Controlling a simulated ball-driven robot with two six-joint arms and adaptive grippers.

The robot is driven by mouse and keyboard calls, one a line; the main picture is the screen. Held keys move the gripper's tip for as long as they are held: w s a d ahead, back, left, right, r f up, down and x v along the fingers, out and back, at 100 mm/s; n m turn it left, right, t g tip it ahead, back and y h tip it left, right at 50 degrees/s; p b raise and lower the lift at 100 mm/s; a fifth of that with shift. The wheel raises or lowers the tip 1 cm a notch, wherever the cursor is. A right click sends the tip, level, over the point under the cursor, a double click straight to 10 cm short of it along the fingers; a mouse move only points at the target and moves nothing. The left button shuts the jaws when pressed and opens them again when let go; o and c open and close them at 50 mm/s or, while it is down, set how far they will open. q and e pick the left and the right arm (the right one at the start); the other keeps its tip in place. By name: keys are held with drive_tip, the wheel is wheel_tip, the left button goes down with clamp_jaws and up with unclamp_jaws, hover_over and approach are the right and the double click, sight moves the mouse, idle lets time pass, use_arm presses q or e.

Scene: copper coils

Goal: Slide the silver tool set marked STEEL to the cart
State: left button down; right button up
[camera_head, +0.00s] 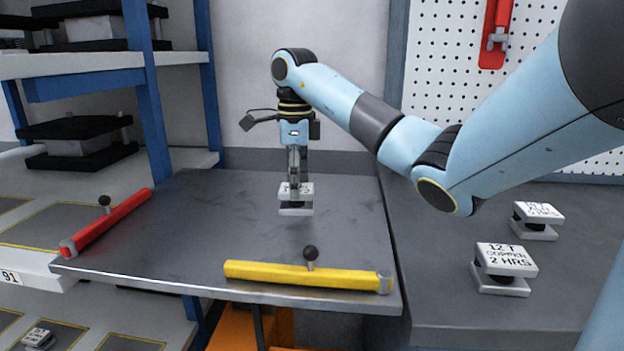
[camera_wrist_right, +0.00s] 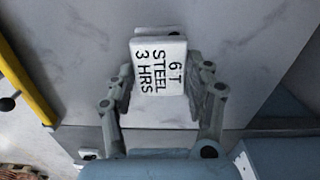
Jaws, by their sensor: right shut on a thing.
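The silver tool set (camera_head: 296,209) is a small block with a white top plate. In the right wrist view its label (camera_wrist_right: 161,68) reads "6 T STEEL 3 HRS". My right gripper (camera_head: 294,184) points down, with its fingers shut on the set's two sides; the fingers also show in the wrist view (camera_wrist_right: 160,90). The set is over the cart's dark metal top (camera_head: 190,225), toward its right side; I cannot tell for sure whether it touches the surface. My left gripper is not in view.
A red bar (camera_head: 108,222) lies along the cart's left edge and a yellow bar (camera_head: 305,276) along its front. The bench (camera_head: 440,290) at right holds a "12 T COPPER 2 HRS" set (camera_head: 505,262) and another set (camera_head: 537,217). Shelves (camera_head: 110,66) stand at left.

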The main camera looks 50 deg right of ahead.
drive_tip(key=shift+w+a, duration=3.5)
drive_tip(key=shift+w, duration=0.1)
drive_tip(key=o, duration=1.2)
wheel_tip(320, 180, up, 5)
drive_tip(key=p, duration=0.5)
